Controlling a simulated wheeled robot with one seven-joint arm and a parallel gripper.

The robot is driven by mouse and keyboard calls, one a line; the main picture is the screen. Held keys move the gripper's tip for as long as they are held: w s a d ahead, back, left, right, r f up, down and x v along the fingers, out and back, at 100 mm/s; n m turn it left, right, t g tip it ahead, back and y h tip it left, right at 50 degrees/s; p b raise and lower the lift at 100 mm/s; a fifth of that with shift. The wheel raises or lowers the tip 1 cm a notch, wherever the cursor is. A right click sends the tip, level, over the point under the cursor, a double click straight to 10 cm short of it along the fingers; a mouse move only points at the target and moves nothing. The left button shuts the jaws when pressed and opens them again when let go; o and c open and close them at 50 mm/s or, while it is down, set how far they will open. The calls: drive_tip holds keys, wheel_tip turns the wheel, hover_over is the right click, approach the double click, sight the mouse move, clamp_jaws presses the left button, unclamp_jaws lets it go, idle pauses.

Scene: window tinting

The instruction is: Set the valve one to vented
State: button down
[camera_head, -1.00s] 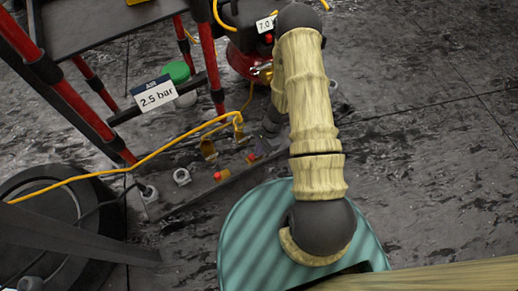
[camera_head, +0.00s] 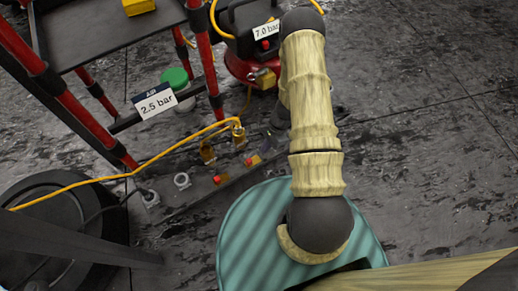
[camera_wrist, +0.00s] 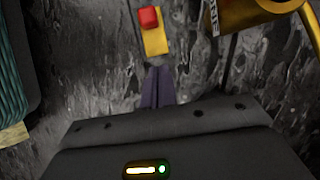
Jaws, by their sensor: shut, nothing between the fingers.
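A small yellow valve handle (camera_wrist: 157,43) with a red end (camera_wrist: 149,17) lies just ahead of my gripper (camera_wrist: 157,70) in the wrist view. My gripper's dark purple fingers are together and empty, with their tips close to the yellow part; I cannot tell whether they touch. In the head view, one red-and-yellow valve (camera_head: 254,160) sits on the dark floor strip near my arm's end. In the head view my arm largely hides the gripper.
A brass fitting (camera_wrist: 262,10) with a partly visible label is at upper right in the wrist view. A yellow hose (camera_head: 160,150) runs to brass fittings (camera_head: 238,133) behind the valves. A red-legged stand with a "2.5 bar" sign (camera_head: 157,101) and a red compressor (camera_head: 240,65) stand beyond.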

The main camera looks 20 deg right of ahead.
drive_tip(key=p+v, duration=0.4)
drive_tip(key=v, duration=0.4)
drive_tip(key=shift+r, duration=0.25)
drive_tip(key=shift+d, duration=0.1)
drive_tip(key=a+r+n+h+p, duration=0.1)
drive_tip(key=a+r+n+p, duration=0.15)
drive_tip(key=r, duration=0.95)
drive_tip(key=a+r+n+h+p, duration=0.1)
drive_tip(key=r+n+p, duration=0.25)
drive_tip(key=r, duration=0.75)
drive_tip(key=s+a+r+n+t+h+p, duration=0.1)
drive_tip(key=s+r+n+p, duration=0.15)
drive_tip(key=r, duration=0.45)
drive_tip(key=s+a+r+n+t+p, duration=0.1)
drive_tip(key=s+r+n+p, duration=0.2)
drive_tip(key=r, duration=0.4)
drive_tip(key=s+a+r+n+t+h+p, duration=0.1)
drive_tip(key=s+a+r+n+t, duration=0.2)
drive_tip(key=r, duration=0.4)
wheel_tip(320, 180, up, 38)
drive_tip(key=d+g+p, duration=0.1)
drive_tip(key=p, duration=3.6)
drive_tip(key=shift+s+d+n, duration=0.2)
drive_tip(key=shift+s+n, duration=0.1)
drive_tip(key=shift+n, duration=0.05)
